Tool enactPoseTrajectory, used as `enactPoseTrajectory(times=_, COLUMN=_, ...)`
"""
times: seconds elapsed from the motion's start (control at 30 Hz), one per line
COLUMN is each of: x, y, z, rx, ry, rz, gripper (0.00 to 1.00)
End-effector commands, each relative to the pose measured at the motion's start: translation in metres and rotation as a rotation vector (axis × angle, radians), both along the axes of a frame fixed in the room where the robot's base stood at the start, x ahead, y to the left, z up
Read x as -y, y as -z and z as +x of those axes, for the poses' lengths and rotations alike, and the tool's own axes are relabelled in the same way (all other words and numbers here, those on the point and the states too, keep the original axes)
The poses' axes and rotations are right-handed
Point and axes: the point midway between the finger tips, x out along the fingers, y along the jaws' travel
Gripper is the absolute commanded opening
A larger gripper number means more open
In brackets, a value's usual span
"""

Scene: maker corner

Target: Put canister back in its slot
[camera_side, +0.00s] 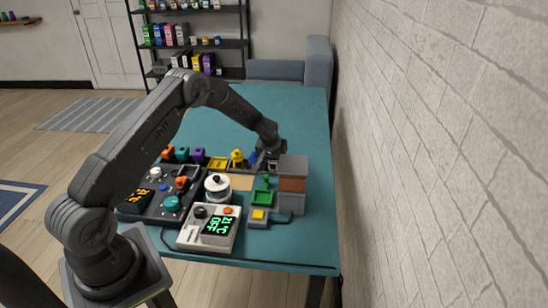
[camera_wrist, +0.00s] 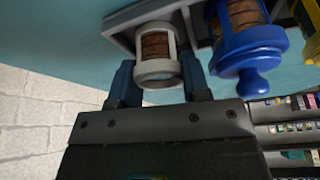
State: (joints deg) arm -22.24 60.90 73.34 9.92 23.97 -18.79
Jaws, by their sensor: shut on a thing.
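The light grey canister (camera_wrist: 157,70) with a brown filling shows between my two fingers in the wrist view. My gripper (camera_wrist: 160,82) is shut on it, one finger on each side. The canister's far part is at the left end of a grey rack (camera_wrist: 122,20), in line with the other canisters; I cannot tell how deep it sits. A blue canister (camera_wrist: 247,45) is just right of it, and a yellow canister (camera_wrist: 306,20) is farther right. In the side view my gripper (camera_side: 270,157) is low behind a grey box, and the held canister is mostly hidden. The yellow canister (camera_side: 237,158) shows left of it.
A grey box with a brown front (camera_side: 293,174) stands close to the right of my gripper. In front are a green holder (camera_side: 262,197), a white pot (camera_side: 217,188), a white device with a green display (camera_side: 217,230) and a dark knob panel (camera_side: 150,207). The table's far part (camera_side: 295,110) is clear.

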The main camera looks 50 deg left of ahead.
Motion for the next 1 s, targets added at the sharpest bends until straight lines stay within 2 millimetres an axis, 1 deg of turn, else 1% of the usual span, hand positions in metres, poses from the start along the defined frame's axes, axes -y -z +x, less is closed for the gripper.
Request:
enactPoseTrajectory(times=0.03, x=0.000, y=0.001, z=0.000, rx=0.001, ry=0.000, rz=0.001, gripper=0.14)
enactPoseTrajectory(times=0.07, x=0.000, y=0.001, z=0.000, rx=0.001, ry=0.000, rz=0.001, gripper=0.45)
enactPoseTrajectory(times=0.3, x=0.000, y=0.001, z=0.000, rx=0.001, ry=0.000, rz=0.001, gripper=0.68)
enactPoseTrajectory(times=0.37, x=0.000, y=0.001, z=0.000, rx=0.001, ry=0.000, rz=0.001, gripper=0.73)
enactPoseTrajectory(times=0.63, x=0.000, y=-0.001, z=0.000, rx=0.001, ry=0.000, rz=0.001, gripper=0.73)
enactPoseTrajectory(times=1.0, x=0.000, y=-0.029, z=0.000, rx=0.002, ry=0.000, rz=0.000, gripper=0.73)
